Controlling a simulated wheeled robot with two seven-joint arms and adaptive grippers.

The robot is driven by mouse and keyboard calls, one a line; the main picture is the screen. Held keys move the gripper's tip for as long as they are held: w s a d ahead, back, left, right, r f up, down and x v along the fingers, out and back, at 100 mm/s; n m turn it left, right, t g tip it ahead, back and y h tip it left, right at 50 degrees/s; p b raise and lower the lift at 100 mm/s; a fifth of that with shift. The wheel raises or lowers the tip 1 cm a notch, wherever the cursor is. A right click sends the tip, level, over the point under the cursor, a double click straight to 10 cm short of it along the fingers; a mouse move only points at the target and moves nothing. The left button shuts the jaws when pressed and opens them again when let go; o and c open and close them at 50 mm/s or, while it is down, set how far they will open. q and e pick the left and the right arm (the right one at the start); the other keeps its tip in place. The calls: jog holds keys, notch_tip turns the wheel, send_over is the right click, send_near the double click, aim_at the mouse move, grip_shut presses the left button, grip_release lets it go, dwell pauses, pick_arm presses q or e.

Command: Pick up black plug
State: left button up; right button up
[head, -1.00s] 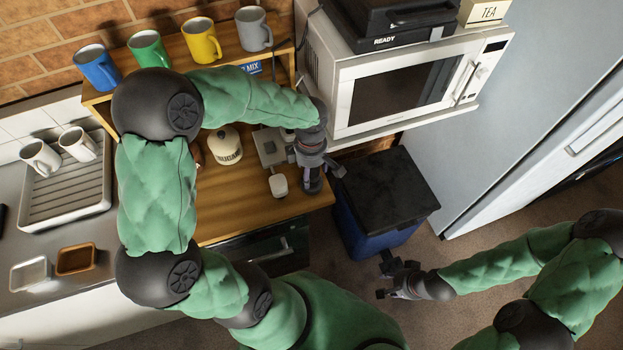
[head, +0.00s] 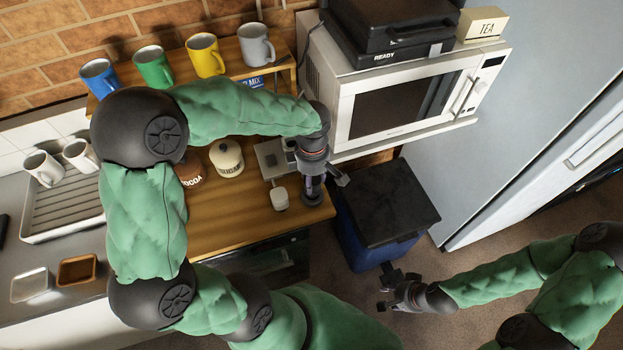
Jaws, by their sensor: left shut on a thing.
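My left gripper (head: 322,187) reaches over the right end of the wooden counter, pointing down. It is shut on a dark thing, taken as the black plug, which the fingers and wrist mostly hide. A grey metal socket plate (head: 270,158) lies just left of the gripper, partly covered by it. A small white block-like thing (head: 280,198) sits on the counter left of the fingers, apart from them. My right gripper (head: 386,287) is open and empty, low over the floor in front of the blue bin.
A cream lidded jar (head: 227,160) and a brown cocoa jar (head: 190,176) stand left of the plate. Several mugs line the shelf above. A white microwave (head: 345,130) is close on the right, above a black-lidded blue bin (head: 385,205).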

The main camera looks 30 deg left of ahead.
pick_arm(q)
jog(key=s+d+r+p, duration=0.2)
jog(key=s+d+r, duration=0.6)
jog(key=s, duration=0.2)
jog(key=shift+s+r, duration=0.15)
jog(key=shift+r, duration=0.2)
